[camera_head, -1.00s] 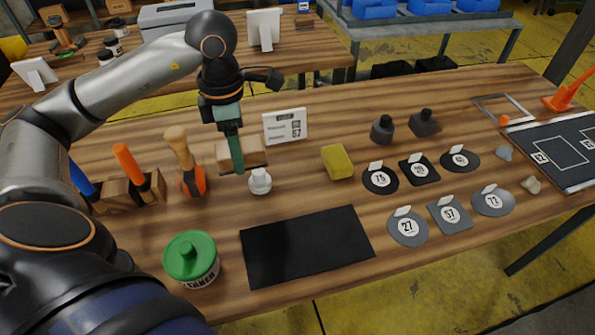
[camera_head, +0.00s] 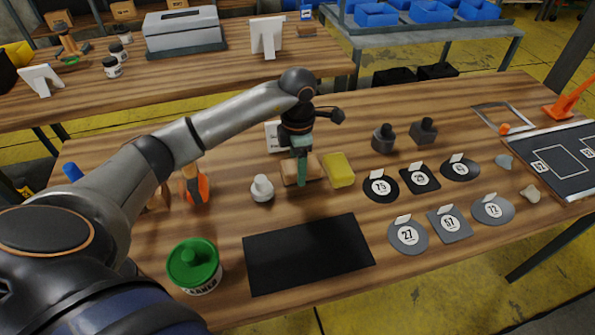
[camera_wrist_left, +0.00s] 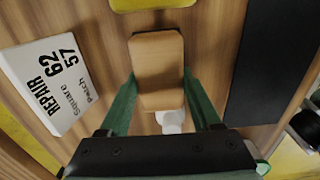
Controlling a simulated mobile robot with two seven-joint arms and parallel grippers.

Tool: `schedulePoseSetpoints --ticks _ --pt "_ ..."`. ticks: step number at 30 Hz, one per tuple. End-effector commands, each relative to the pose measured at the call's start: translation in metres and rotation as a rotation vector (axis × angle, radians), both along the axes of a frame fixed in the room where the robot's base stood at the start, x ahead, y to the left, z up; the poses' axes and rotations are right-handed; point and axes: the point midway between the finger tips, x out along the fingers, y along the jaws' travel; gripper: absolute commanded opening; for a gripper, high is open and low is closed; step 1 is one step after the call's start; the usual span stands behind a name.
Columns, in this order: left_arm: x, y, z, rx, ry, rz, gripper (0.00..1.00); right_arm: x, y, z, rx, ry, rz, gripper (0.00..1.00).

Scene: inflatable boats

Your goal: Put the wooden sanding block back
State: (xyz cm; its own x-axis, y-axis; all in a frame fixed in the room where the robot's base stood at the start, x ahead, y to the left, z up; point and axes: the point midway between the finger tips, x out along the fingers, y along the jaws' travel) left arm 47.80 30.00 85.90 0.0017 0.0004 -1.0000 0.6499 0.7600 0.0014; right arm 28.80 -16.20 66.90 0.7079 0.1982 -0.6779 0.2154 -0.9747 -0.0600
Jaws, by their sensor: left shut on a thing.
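The wooden sanding block (camera_head: 314,166) is a light brown block in the middle of the table in the head view. My left gripper (camera_head: 302,180) reaches it from above, and its green fingers hide part of it. In the left wrist view the block (camera_wrist_left: 157,62) lies between the two green fingers of the left gripper (camera_wrist_left: 158,88), which are shut on it. I cannot tell whether the block touches the table or hangs just above it. My right gripper is not in view.
A yellow sponge (camera_head: 339,169) is close to the block's right, and a white bottle (camera_head: 262,188) is to its left. A white card (camera_wrist_left: 55,80) stands behind. A black mat (camera_head: 308,253) and a green-lidded can (camera_head: 193,264) are in front. Numbered patches (camera_head: 407,236) lie right.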

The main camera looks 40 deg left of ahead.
Motion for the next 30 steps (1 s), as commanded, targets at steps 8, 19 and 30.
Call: schedulePoseSetpoints --ticks 8,19,30 --pt "-0.001 0.000 -0.022 -0.001 0.001 0.000 0.20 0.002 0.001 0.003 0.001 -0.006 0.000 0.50" --pt "-0.001 0.000 -0.025 0.000 0.001 0.000 0.79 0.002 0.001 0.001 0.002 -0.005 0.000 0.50" --pt "-0.001 0.000 -0.024 0.000 0.001 0.000 0.95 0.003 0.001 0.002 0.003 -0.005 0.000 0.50"
